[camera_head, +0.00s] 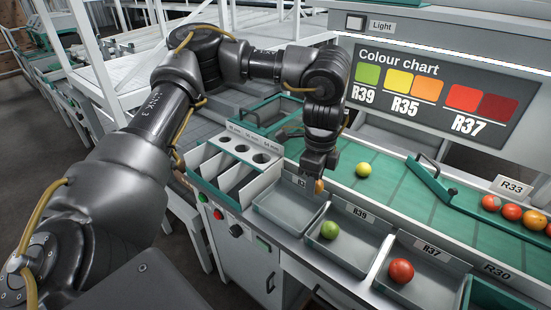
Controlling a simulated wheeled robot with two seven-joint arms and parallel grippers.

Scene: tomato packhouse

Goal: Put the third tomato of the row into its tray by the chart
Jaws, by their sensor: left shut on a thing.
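My left gripper (319,182) is shut on a small orange tomato (319,187), mostly hidden by the fingers. It holds it over the back edge of the leftmost tray (283,224), whose label is partly covered and whose visible floor is empty. The tray labelled R39 (347,248) holds a green tomato (330,230). The tray labelled R37 (421,289) holds a red tomato (401,271). A yellow-green tomato (363,169) lies on the green belt (400,190). The colour chart (435,93) shows green for R39, yellow and orange for R35, reds for R37. My right gripper is out of view.
Several red and orange tomatoes (512,212) sit at the right behind a green bar with a handle (430,180). A sizing gauge with round holes (243,147) and white dividers stands left of the trays. A light switch box (370,24) is above the chart.

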